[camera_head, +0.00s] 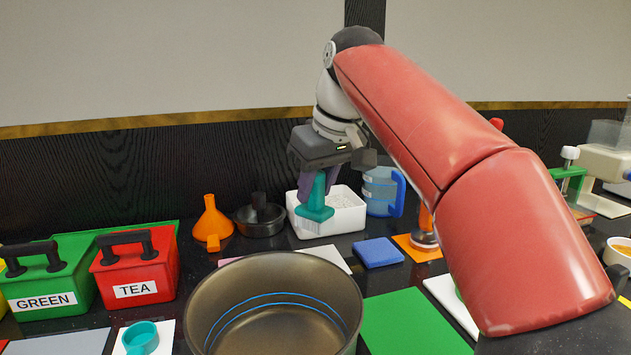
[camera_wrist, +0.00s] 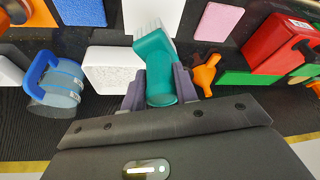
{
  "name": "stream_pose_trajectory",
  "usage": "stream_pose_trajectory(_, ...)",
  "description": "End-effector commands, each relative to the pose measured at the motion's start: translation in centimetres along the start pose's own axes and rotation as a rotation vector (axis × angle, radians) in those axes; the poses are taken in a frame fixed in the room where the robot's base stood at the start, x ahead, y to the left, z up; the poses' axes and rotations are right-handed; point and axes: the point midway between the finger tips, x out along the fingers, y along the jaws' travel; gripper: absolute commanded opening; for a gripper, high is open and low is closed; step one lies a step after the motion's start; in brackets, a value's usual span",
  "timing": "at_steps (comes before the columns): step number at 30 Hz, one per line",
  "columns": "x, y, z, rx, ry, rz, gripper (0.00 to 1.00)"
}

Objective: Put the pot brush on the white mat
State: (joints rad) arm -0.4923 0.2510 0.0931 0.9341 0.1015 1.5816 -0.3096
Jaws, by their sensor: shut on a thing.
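The teal pot brush (camera_head: 316,201) is held between the fingers of my gripper (camera_head: 318,180), above the counter in front of a white box. In the wrist view, my gripper (camera_wrist: 160,90) is shut on the brush's teal handle (camera_wrist: 155,62), and its pale bristles point away from the gripper. A white mat (camera_head: 330,257) lies on the counter below and nearer than the brush; it also shows in the wrist view (camera_wrist: 168,12), partly behind the bristles. The brush appears raised above it. Part of the mat is hidden by the large pot in the head view.
A large pot (camera_head: 275,265) stands in front. Beside the mat lie a blue block (camera_head: 378,252) and a pink mat (camera_wrist: 220,22). The white box (camera_head: 345,218), a blue jug (camera_head: 380,190) and an orange funnel (camera_head: 211,220) stand behind. Another white mat (camera_head: 440,290) lies right.

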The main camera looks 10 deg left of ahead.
Motion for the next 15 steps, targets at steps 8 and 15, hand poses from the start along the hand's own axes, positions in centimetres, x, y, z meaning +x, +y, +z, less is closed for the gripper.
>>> stream_pose_trajectory(8, 3.5, 0.0, 1.5, 0.000, 0.001, 0.001, 0.00)
stream_pose_trajectory(15, 5.4, 0.0, 2.3, 0.000, 0.001, 0.001, 0.00)
